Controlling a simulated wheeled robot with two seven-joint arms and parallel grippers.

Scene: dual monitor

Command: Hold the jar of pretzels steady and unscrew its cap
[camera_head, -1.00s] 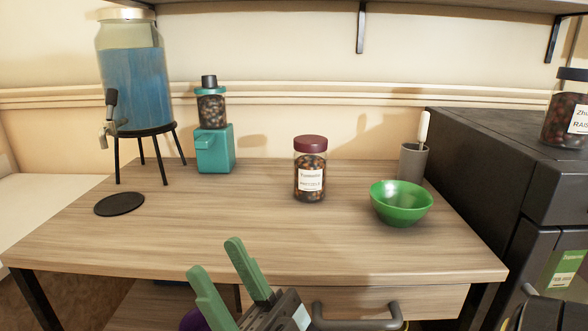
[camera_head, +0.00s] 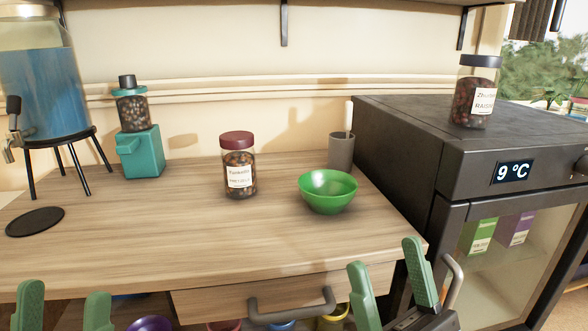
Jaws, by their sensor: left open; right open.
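The jar of pretzels (camera_head: 239,178) stands upright on the wooden table, with a dark red cap (camera_head: 237,140) on top and a white label whose small print is hard to read. My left gripper (camera_head: 63,302) is open and empty at the bottom left, in front of the table's front edge. My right gripper (camera_head: 390,280) is open and empty at the bottom right, by the table's front right corner. Both are well short of the jar, and neither touches anything.
A green bowl (camera_head: 328,191) and a grey cup (camera_head: 341,152) stand right of the jar. A black fridge (camera_head: 400,130) bears a raisin jar (camera_head: 473,98). Table front is clear.

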